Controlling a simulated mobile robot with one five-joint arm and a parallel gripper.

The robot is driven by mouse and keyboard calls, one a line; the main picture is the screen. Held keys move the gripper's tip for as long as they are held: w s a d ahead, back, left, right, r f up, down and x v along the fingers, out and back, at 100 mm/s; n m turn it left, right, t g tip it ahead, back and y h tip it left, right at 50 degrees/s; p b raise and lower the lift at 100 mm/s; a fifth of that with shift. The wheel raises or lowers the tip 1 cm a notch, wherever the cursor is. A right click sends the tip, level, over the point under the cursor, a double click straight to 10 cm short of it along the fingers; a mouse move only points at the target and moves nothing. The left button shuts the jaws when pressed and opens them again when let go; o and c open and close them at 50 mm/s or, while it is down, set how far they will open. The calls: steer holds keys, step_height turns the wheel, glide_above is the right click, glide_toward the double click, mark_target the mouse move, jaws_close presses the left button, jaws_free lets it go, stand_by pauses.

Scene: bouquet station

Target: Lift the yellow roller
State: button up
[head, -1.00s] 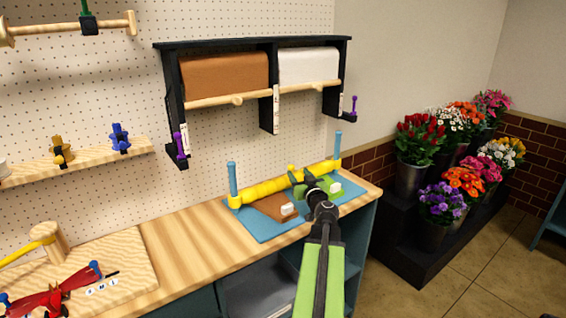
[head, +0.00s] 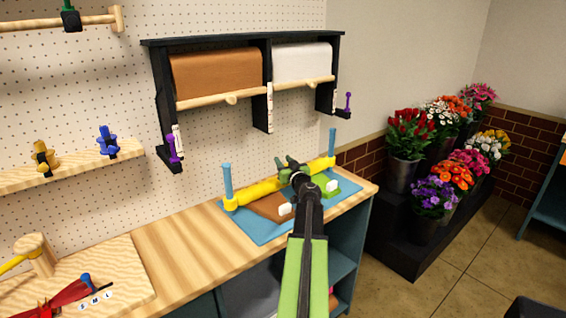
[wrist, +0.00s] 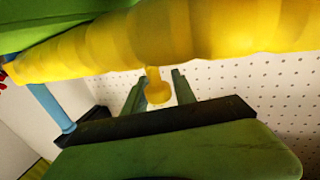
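The yellow roller (head: 262,190) lies across the blue mat (head: 258,232) between two upright blue posts (head: 228,181). My gripper (head: 292,166) is over the middle of the roller, and my arm hides part of it. In the wrist view the roller (wrist: 200,35) crosses the top of the picture, and its round knob (wrist: 158,93) shows between the two green fingers of my gripper (wrist: 158,85). The fingers stand apart, with gaps beside the knob. I cannot tell whether the knob is fully between the fingertips or beyond them.
A brown piece (head: 270,208) and a green piece (head: 346,187), each with a white block, lie on the mat. A black shelf with brown (head: 216,75) and white (head: 302,63) paper rolls hangs above. Bare wooden counter (head: 180,240) is free at left.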

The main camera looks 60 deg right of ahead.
jaws_close()
stand_by(1.1)
